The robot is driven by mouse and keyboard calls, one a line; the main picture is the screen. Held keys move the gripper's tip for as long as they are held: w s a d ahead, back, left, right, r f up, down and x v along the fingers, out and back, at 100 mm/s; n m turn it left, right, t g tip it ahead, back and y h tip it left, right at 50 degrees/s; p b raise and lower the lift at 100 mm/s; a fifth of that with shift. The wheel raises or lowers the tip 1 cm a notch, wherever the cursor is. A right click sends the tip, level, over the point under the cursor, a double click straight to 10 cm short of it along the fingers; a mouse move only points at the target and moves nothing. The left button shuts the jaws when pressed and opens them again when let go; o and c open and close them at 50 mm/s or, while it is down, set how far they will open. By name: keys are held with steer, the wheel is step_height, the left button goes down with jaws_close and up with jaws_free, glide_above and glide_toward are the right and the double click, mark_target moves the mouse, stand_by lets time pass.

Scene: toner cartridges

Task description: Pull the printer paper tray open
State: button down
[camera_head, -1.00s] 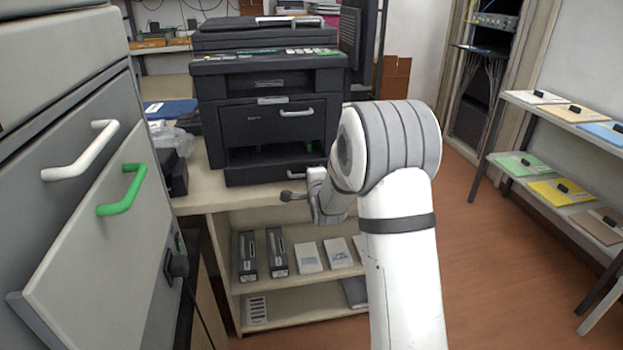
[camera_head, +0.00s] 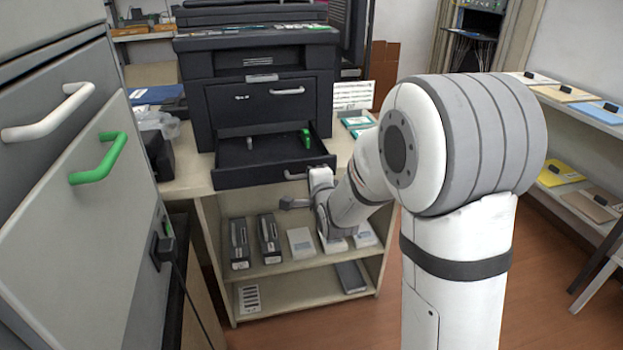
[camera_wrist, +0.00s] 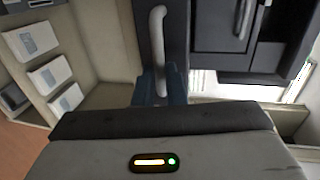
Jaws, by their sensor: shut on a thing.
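The black printer (camera_head: 225,105) stands on the bench, and its paper tray (camera_head: 245,176) is pulled part way out, with its inside showing from above. The tray's light grey handle bar (camera_wrist: 157,35) runs up the wrist view. My gripper (camera_wrist: 160,86) is shut on this handle, with one dark finger on each side of it. In the head view my gripper (camera_head: 300,176) is at the right part of the tray front, and my wrist hides some of the handle. A small green part (camera_head: 306,138) and a small grey part (camera_head: 249,143) show inside the tray.
A grey cabinet with a white handle (camera_head: 50,113) and a green handle (camera_head: 100,160) stands close on the left. Below the tray, a shelf (camera_head: 285,268) holds black boxes and white packs.

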steer(key=c, duration=1.5)
jaws_free()
steer(key=v, duration=0.8)
steer(key=shift+p, duration=0.45)
steer(key=s+d+r+n+g+h+p, duration=0.1)
steer(key=s+d+r+n+g+p, duration=0.2)
steer(key=s+r+n+g+p, duration=0.3)
steer(key=s+d+r+n+g+h+p, duration=0.1)
steer(key=s+d+r+n+g+p, duration=0.3)
steer(key=s+r+n+p, duration=0.6)
steer(key=s+r+g+p, duration=0.1)
steer(key=s+r+p, duration=0.1)
steer(key=s, duration=0.2)
steer(key=s+r+g+p, duration=0.1)
steer(key=s+r+p, duration=0.1)
steer(key=s, duration=0.3)
steer(key=shift+s+d+r+g+p, duration=0.2)
steer(key=shift+d+r+g+p, duration=0.15)
steer(key=shift+p, duration=0.5)
